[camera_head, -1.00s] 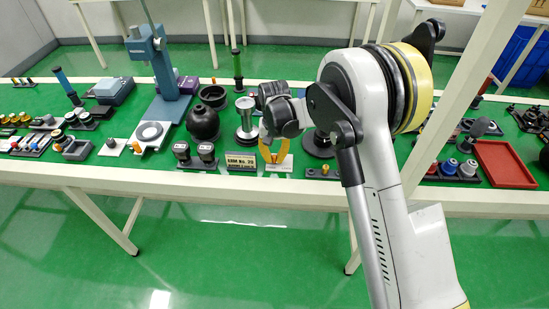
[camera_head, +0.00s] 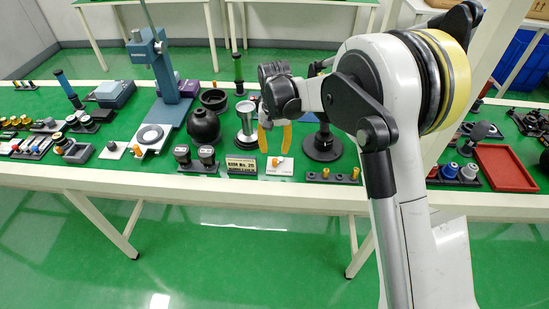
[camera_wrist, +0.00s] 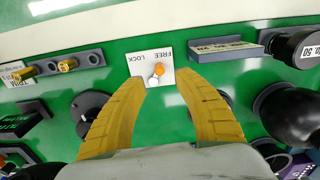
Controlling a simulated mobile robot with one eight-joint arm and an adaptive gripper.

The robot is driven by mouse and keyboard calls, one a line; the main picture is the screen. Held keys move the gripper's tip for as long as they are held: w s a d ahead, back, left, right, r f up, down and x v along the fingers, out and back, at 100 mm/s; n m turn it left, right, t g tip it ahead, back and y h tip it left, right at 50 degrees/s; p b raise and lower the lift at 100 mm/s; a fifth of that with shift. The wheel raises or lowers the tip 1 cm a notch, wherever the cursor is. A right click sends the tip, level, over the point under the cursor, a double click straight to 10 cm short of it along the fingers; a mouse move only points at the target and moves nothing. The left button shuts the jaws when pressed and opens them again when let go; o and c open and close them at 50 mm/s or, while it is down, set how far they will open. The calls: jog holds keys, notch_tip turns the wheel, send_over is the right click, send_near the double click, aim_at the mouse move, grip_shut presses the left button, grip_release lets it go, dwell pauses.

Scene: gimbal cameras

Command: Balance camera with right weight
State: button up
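My gripper (camera_head: 275,150) is open and empty above the front of the green table. In the wrist view its two yellow fingers (camera_wrist: 160,80) are spread, with the tips around a white FREE/LOCK plate (camera_wrist: 140,62). An orange knob (camera_wrist: 158,69) on the plate shows between the tips; the fingers look apart from it. The plate also shows in the head view (camera_head: 286,170). Two black weight-like cylinders (camera_head: 182,154) (camera_head: 206,155) stand on a dark base left of the sign; one shows a label "0.50" in the wrist view (camera_wrist: 290,46). I cannot tell which thing is the camera.
A sign (camera_head: 240,167) stands left of the plate. A dark strip with brass knobs (camera_head: 338,178) lies right of it. A black sphere (camera_head: 204,126), a silver spool-like piece (camera_head: 246,125) and a black round base (camera_head: 322,147) stand behind. A red tray (camera_head: 505,168) is at right.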

aim_at(276, 160)
notch_tip(276, 160, up, 5)
jog(key=shift+r, duration=0.15)
dwell(0.3)
jog(key=s+d+r+t, duration=0.3)
jog(key=s+d+r, duration=0.8)
jog(key=d+r, duration=0.2)
jog(key=s+d+f+t, duration=0.1)
jog(key=s+d, duration=0.3)
jog(key=s, duration=0.4)
jog(key=s+d+f+t, duration=0.1)
jog(key=s+d+t, duration=0.2)
jog(key=s, duration=0.5)
jog(key=shift+s+d, duration=0.2)
jog(key=shift+d, duration=0.7)
